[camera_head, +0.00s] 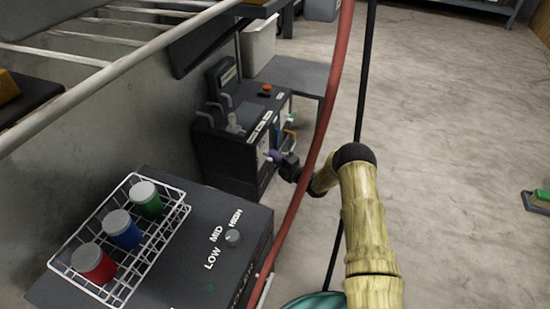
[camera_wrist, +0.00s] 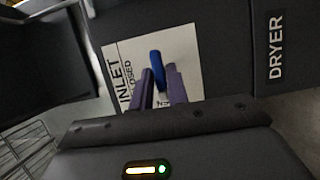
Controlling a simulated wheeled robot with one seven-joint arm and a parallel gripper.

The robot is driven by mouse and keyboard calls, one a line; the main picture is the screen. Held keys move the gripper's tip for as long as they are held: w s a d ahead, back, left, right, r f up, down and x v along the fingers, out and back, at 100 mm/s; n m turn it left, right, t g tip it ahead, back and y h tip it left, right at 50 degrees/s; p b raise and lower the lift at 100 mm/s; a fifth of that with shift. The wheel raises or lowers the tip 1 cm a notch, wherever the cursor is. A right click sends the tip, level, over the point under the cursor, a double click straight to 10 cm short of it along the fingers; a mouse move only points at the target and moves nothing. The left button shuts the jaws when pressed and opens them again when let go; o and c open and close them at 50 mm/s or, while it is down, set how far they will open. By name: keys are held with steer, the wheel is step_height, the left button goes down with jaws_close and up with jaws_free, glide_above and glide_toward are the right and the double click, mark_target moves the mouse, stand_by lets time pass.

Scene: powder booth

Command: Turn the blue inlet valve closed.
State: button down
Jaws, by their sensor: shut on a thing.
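The blue inlet valve handle (camera_wrist: 156,60) stands out in front of a white plate (camera_wrist: 185,42) in the wrist view. The plate reads INLET, with CLOSED partly covered; more lettering near its lower edge is mostly hidden. My gripper (camera_wrist: 161,82) has its two purple fingers on either side of the handle and is shut on it. The handle's far end shows beyond the fingertips; the rest is hidden between them. In the head view my gripper (camera_head: 273,157) is at the front of the dark dryer unit (camera_head: 225,150), and the handle cannot be made out there.
A DRYER label (camera_wrist: 276,47) is right of the plate. A red hose (camera_head: 312,165) hangs close by my arm. A dark box with a LOW-MID-HIGH knob (camera_head: 233,238) and a wire rack (camera_head: 66,268) of coloured-band jars stand nearer. The floor (camera_head: 450,150) to the right is largely clear.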

steer(key=shift+w+d+r+m+g+p, duration=0.1)
steer(key=shift+m+g+p, duration=0.5)
steer(key=shift+m+g, duration=1.15)
steer(key=shift+w+d+r+m+g+p, duration=0.1)
steer(key=shift+m+g+p, duration=0.65)
steer(key=shift+m, duration=1.95)
steer(key=shift+w+m+g+p, duration=0.1)
steer(key=shift+m+g+p, duration=0.4)
steer(key=shift+m+g, duration=1.3)
steer(key=shift+m+t, duration=0.4)
steer(key=shift+m, duration=0.15)
steer(key=c, duration=1.5)
jaws_free()
steer(key=shift+r, duration=0.15)
